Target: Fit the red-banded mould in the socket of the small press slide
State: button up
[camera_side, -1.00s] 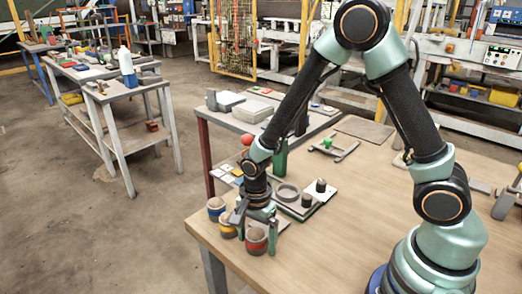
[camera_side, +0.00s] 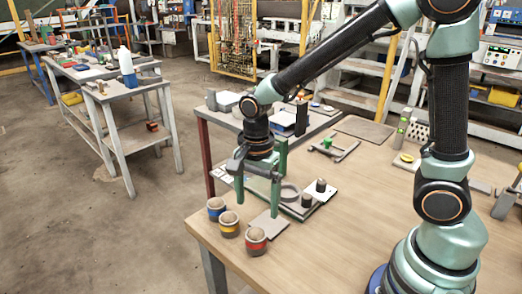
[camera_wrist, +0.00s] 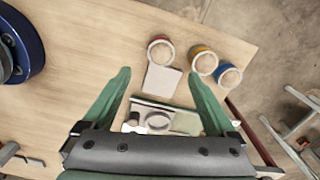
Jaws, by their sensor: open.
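The red-banded mould (camera_side: 256,245) stands upright at the table's near left corner; it also shows in the wrist view (camera_wrist: 160,52). My gripper (camera_side: 257,208) is open and empty above the table, its fingers pointing down and apart from the mould; in the wrist view its fingertips (camera_wrist: 159,76) are spread wide. The ring, which looks like the socket, appears empty. A finger hides part of the slide's left side in the side view.
A yellow-banded mould (camera_side: 229,226) and a blue-banded mould (camera_side: 216,210) stand in a row with the red one along the table edge. A flat grey plate (camera_side: 267,228) lies between the red mould and the slide. The table's front middle (camera_side: 330,255) is clear.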

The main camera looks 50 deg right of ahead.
jog(key=s+d+r+n+t, duration=0.2)
jog(key=d+r+n, duration=0.1)
jog(key=r+n, duration=0.3)
jog(key=s+d+r+n+t, duration=0.3)
jog(key=r+n, duration=0.3)
jog(key=n, duration=0.2)
jog(key=shift+d+r+n, duration=0.2)
jog(key=shift+d+n, duration=0.1)
jog(key=shift+d, duration=0.5)
jog(key=shift+o, duration=0.5)
jog(key=shift+s+d+r+n+t, duration=0.2)
jog(key=shift+n+t, duration=0.1)
jog(key=shift+n, duration=0.2)
jog(key=m+g, duration=0.6)
jog(key=m, duration=1)
send_over(256, 234)
notch_tip(256, 234, down, 12)
jog(key=f, duration=0.7)
jog(key=shift+w+d, duration=0.15)
jog(key=shift+w, duration=0.15)
jog(key=shift+s+f, duration=0.15)
jog(key=shift+f, duration=1.2)
jog(key=shift+s+f, duration=0.1)
jog(key=shift+f, duration=1.25)
